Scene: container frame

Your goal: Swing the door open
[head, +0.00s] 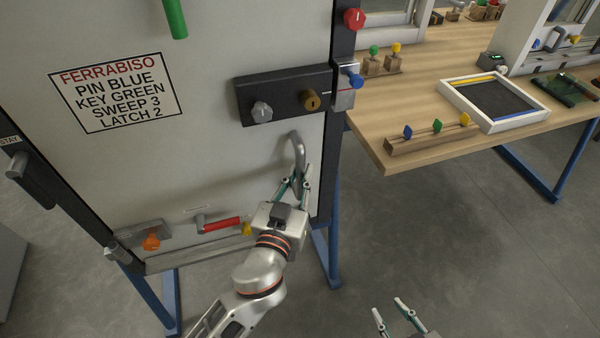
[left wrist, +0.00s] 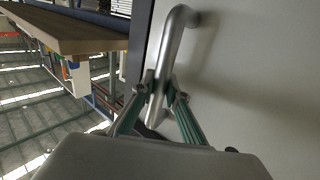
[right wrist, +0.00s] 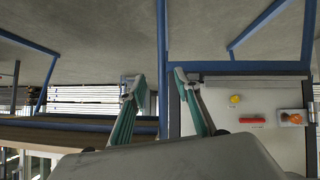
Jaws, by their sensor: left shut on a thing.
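The door (head: 215,55) is a pale panel in a dark frame on blue legs. It looks closed in its frame. A metal pull handle (head: 297,148) stands on its right side, below a dark lock plate (head: 285,92) with a grey knob and a brass knob. My left gripper (head: 294,182) is shut on the lower part of the handle; the left wrist view shows the fingers around the bar (left wrist: 166,60). My right gripper (head: 391,312) is open and empty, low in front of the door; it also shows in the right wrist view (right wrist: 158,85).
A blue knob (head: 355,81) and a red knob (head: 353,18) sit on the right frame post. An orange knob (head: 151,242) and a red lever (head: 222,223) are at the door's bottom. A wooden workbench (head: 420,90) with key racks and a tray stands right.

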